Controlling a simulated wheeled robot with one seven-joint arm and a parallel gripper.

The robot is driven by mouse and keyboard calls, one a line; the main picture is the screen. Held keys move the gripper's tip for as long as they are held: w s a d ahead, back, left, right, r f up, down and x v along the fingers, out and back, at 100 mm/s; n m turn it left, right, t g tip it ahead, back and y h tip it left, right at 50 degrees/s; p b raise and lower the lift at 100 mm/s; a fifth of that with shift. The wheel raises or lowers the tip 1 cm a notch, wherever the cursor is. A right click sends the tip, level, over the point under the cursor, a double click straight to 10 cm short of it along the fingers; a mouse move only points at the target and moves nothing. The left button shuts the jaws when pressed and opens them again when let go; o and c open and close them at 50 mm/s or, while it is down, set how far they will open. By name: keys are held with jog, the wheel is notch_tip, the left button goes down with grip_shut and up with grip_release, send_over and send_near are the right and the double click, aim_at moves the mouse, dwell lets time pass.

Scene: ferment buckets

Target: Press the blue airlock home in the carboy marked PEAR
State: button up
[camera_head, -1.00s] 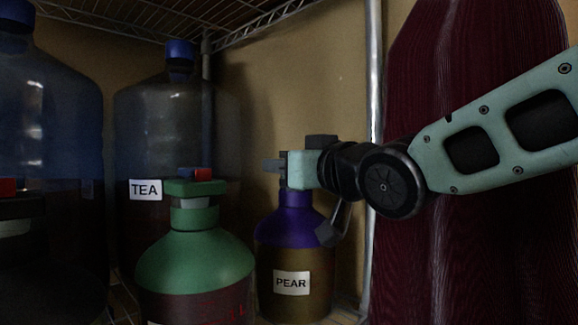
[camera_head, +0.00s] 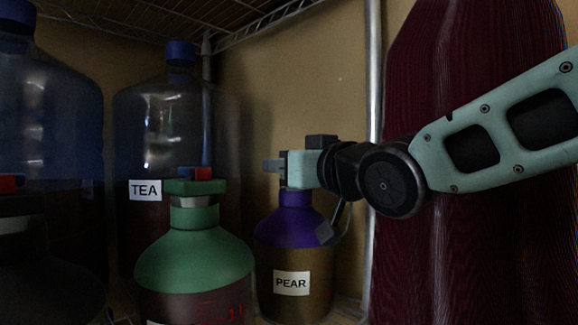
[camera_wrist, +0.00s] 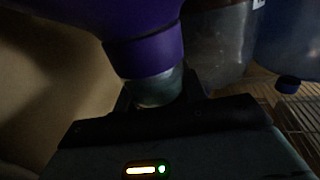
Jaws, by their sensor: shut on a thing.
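The carboy marked PEAR (camera_head: 290,283) stands upright on the shelf, with a purple shoulder and neck and a dark amber body. Its purple neck (camera_wrist: 150,52) fills the upper part of the wrist view. My gripper (camera_head: 272,166) is level, reaching in from the right at the top of this neck. In the wrist view my gripper (camera_wrist: 160,98) is shut on a pale grey-green piece (camera_wrist: 158,89) at the mouth of the neck. I cannot tell for sure that this is the blue airlock; no clear blue shows there. How deep it sits is hidden.
A green-shouldered carboy (camera_head: 195,255) stands just left of PEAR, with a red and blue piece on its cap. The carboy marked TEA (camera_head: 145,190) and another large blue one (camera_head: 50,110) stand behind and left. A metal post (camera_head: 374,60) is close behind my wrist.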

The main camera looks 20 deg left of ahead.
jog(key=shift+f, duration=0.1)
dwell(0.7)
jog(key=o, duration=1.1)
jog(key=b+v, duration=0.4)
jog(key=v, duration=1.3)
jog(key=shift+s+d, duration=0.1)
jog(key=shift+d, duration=0.05)
jog(key=shift+s, duration=0.15)
